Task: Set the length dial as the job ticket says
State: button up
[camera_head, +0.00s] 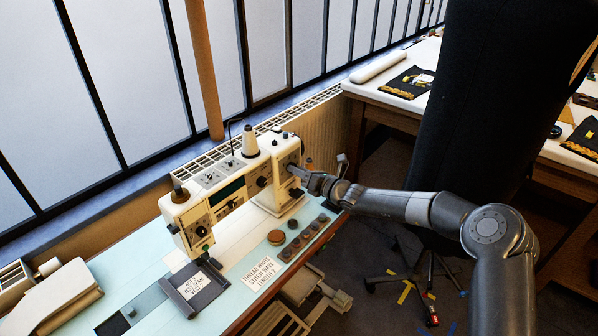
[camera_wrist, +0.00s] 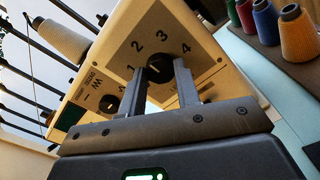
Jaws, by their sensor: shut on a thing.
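A cream sewing machine (camera_head: 217,205) stands on the pale blue table. The length dial (camera_wrist: 155,71) is a black knob on its end face, with 1, 2, 3 and 4 printed around it. My gripper (camera_wrist: 169,65) is shut on this knob; it also shows at the machine's right end in the head view (camera_head: 299,171). A pale line shows on the knob, but I cannot tell which number it points at. The job ticket (camera_head: 262,273) lies flat on the table and appears to read thread white, stitch wave, length 2.
A second black dial (camera_wrist: 108,106), with a wavy mark beside it, sits left of the length dial. Coloured thread cones (camera_wrist: 264,22) stand at the right. A dark cloth (camera_head: 199,288) with a label lies below the needle. A tall black chair (camera_head: 480,100) stands close to my arm.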

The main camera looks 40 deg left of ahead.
dwell(0.4)
jog(key=o, duration=1)
jog(key=shift+c, duration=0.2)
jog(key=d, duration=1)
jog(key=shift+d, duration=0.4)
